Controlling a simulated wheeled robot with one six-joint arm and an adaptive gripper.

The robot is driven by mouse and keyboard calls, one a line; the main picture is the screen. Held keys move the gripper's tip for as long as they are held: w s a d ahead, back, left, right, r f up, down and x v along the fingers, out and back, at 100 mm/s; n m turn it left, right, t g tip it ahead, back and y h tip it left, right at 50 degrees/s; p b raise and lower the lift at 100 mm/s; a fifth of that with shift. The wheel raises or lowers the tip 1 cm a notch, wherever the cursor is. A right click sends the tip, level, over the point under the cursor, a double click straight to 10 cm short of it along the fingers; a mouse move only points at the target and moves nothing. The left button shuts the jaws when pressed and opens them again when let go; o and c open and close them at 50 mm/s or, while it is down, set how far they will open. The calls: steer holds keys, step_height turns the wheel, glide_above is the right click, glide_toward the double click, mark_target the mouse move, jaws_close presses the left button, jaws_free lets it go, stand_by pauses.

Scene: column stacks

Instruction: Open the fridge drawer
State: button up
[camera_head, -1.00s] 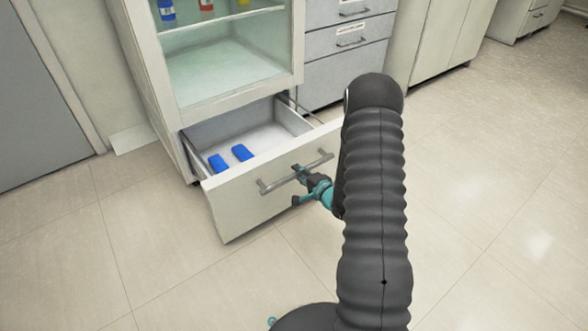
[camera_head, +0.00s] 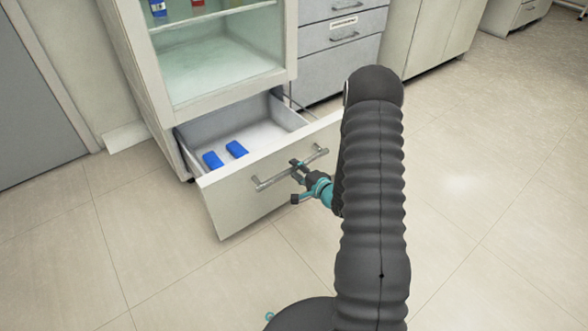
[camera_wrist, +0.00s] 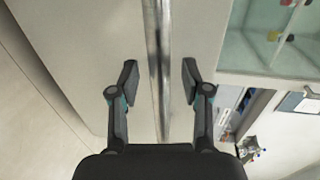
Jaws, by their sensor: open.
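The fridge drawer (camera_head: 238,203) is pulled out from below the glass-fronted fridge (camera_head: 205,95). Two blue items (camera_head: 236,149) lie inside it. A metal bar handle (camera_head: 265,184) runs across its front. My gripper (camera_head: 297,181) is at the handle's right half. In the wrist view my gripper (camera_wrist: 159,80) is open, with one finger on each side of the handle (camera_wrist: 158,50). Gaps show between the fingers and the bar.
Grey drawers (camera_head: 338,62) stand right of the fridge, with pale cabinets (camera_head: 435,30) beyond. Several items stand on the fridge shelf. The tiled floor (camera_head: 465,185) in front and to the right is clear.

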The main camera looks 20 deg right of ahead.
steer(key=v, duration=1)
steer(key=shift+s, duration=0.2)
